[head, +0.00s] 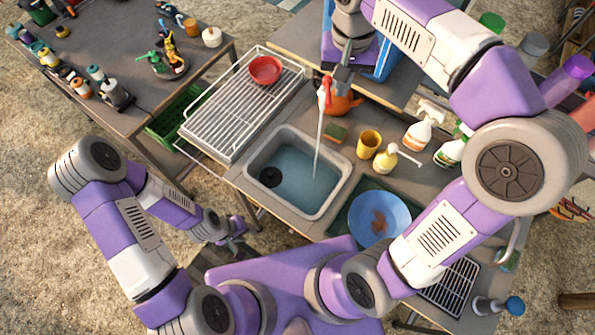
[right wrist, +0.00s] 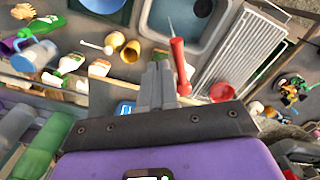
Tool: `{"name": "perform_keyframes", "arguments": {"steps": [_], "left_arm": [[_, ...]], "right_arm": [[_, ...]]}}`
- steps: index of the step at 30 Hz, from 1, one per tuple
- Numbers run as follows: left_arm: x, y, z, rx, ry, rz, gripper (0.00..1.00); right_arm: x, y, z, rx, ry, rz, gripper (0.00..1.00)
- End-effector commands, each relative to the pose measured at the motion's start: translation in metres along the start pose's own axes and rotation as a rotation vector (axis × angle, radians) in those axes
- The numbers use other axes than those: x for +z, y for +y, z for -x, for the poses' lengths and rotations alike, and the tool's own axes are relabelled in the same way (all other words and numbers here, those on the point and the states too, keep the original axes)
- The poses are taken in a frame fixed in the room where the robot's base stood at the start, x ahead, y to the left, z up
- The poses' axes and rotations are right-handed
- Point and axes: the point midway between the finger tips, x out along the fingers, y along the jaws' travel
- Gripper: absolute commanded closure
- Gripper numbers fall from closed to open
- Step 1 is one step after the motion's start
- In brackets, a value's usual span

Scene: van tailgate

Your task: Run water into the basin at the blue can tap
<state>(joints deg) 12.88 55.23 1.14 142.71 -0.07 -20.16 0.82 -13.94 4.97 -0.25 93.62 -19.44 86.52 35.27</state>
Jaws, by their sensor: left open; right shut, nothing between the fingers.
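The red tap (head: 325,92) stands at the back edge of the basin (head: 252,160), in front of the blue can (head: 381,66), which is largely hidden by my right arm. A thin pale stream of water (head: 319,140) runs from the tap down into the basin, where bluish water and a dark round drain show. My right gripper (head: 342,76) is shut and empty, just behind the tap. In the right wrist view its closed fingers (right wrist: 158,84) are beside the red tap (right wrist: 181,66); contact cannot be told. My left gripper (head: 235,236) is open and empty, low at the front left of the basin.
A wire rack (head: 225,112) with a red bowl (head: 265,69) lies left of the basin. A yellow cup (head: 369,144), spray bottles (head: 417,133) and a blue bowl (head: 379,216) stand to the right. An orange pot (head: 346,104) is close behind the tap.

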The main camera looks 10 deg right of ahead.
Motion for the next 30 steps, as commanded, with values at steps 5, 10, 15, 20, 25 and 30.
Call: {"name": "perform_keyframes", "arguments": {"steps": [5,10,15,20,25,30], "left_arm": [[0.000,0.003,0.006,0.000,0.000,0.000,0.57],[0.000,0.002,0.005,0.000,-0.001,0.000,0.57],[0.001,0.004,0.011,0.000,-0.001,0.000,0.57],[0.001,0.006,0.017,0.000,-0.001,0.000,0.57],[0.001,0.008,0.021,0.000,0.000,0.000,0.57],[0.001,0.008,0.021,0.000,0.000,0.000,0.57]], "right_arm": [[-0.001,0.000,0.006,0.001,-0.001,0.000,1.00],[-0.001,0.000,0.005,0.001,-0.001,0.000,1.00],[0.002,-0.016,0.007,0.001,-0.001,0.004,1.00],[0.006,-0.039,0.007,0.001,-0.002,0.004,1.00],[0.009,-0.056,0.007,0.001,-0.001,0.002,1.00],[0.010,-0.060,0.006,0.001,-0.001,0.000,1.00]]}}
